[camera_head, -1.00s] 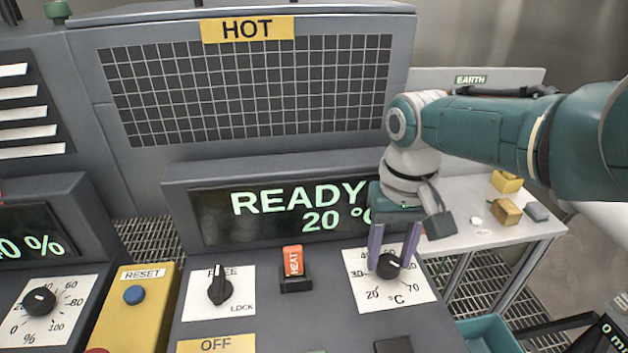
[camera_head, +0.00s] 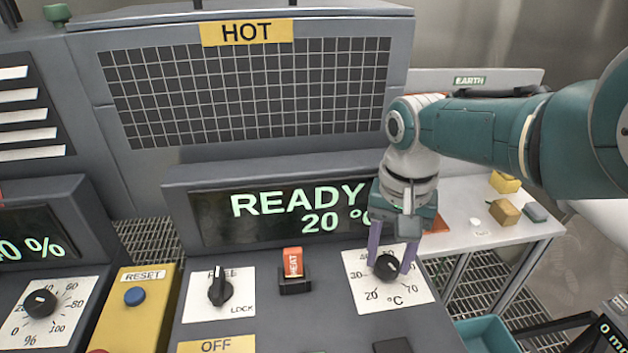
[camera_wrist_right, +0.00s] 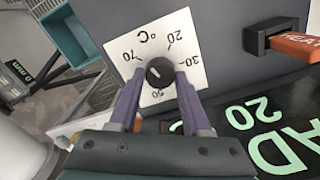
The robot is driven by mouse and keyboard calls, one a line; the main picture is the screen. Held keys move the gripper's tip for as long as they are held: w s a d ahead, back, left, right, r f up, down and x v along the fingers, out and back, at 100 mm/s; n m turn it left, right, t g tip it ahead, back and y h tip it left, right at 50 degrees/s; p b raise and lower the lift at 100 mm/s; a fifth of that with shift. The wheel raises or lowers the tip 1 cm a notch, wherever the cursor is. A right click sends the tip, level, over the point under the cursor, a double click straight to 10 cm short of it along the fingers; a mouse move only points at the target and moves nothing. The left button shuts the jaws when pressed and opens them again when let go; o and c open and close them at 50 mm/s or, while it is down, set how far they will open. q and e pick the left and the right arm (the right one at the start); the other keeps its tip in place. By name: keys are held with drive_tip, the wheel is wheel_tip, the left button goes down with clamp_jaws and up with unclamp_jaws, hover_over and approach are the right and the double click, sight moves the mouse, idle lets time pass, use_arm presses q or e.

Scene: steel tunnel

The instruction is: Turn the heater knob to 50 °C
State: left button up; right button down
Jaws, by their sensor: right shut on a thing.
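The heater knob (camera_head: 387,267) is a round black dial on a white plate (camera_head: 419,289) marked in °C from 20 to 70. My right gripper (camera_head: 390,262) reaches down from above and is shut on the knob, with one purple finger on each side. In the right wrist view the knob (camera_wrist_right: 159,72) sits between the tips of the gripper (camera_wrist_right: 159,80). The exact number its white mark points to is hard to tell. The display (camera_head: 270,212) reads READY and 20 °C, partly hidden by my right arm. My left gripper is out of view.
A red HEAT switch (camera_head: 293,264) and a FREE/LOCK knob (camera_head: 220,288) are left of the plate. A yellow box with a blue RESET button (camera_head: 134,297) and a % knob (camera_head: 40,303) lie further left. A teal bin (camera_head: 488,335) is at lower right.

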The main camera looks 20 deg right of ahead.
sight(388, 261)
drive_tip(key=shift+c, duration=1.8)
unclamp_jaws()
wheel_tip(388, 261, up, 10)
drive_tip(key=p, duration=0.6)
